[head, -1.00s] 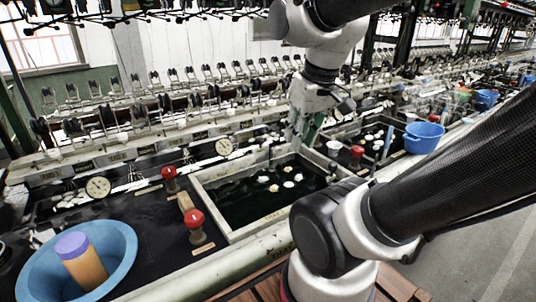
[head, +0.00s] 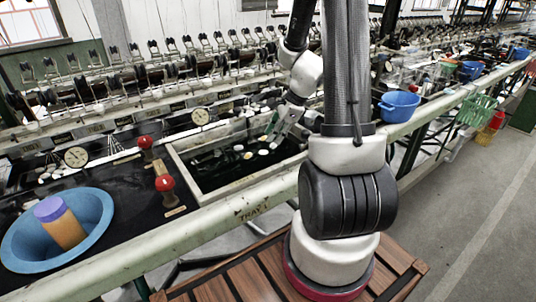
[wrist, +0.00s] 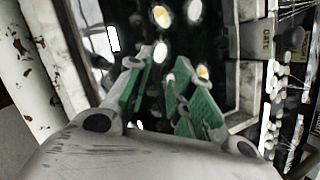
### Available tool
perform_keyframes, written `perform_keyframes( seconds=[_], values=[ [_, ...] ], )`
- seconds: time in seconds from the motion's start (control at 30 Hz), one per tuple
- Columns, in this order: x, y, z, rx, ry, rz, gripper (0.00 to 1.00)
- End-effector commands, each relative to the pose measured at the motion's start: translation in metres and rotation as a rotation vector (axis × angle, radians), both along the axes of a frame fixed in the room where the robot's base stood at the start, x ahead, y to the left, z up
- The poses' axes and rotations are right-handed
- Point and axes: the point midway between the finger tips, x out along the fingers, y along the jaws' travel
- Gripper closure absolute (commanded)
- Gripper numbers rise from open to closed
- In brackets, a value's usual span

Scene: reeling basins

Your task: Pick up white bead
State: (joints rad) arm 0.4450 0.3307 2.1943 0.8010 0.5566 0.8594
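Several small white, oval bead-like pieces float in the dark water of the basin (head: 187,171). In the head view one white bead (head: 263,152) lies near my gripper (head: 274,128), which hangs over the basin. In the wrist view my gripper (wrist: 158,70) is open, its green-padded fingers apart. One white bead (wrist: 160,51) shows just beyond the left fingertip, and a small pale piece shows by the right fingertip. Another white bead (wrist: 194,11) and yellowish ones lie farther out. I cannot tell which bead is meant, and none is clearly held.
A blue bowl (head: 20,243) with an orange, purple-topped jar (head: 62,225) stands at the left. Two red knobs (head: 165,183) stand left of the basin. A blue basin (head: 399,106) sits at the right. Reeling machinery lines the back.

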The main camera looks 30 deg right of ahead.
Motion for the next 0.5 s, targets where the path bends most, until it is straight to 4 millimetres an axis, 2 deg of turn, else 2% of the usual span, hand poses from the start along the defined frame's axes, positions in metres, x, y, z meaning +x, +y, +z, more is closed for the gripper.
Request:
perform_keyframes(
  seconds=[0.27, 0.5],
  values=[
    [0.009, 0.008, -0.028, 0.008, 0.010, -0.016, 0.77],
    [0.021, 0.014, -0.062, 0.006, 0.009, -0.014, 0.77]
  ],
)
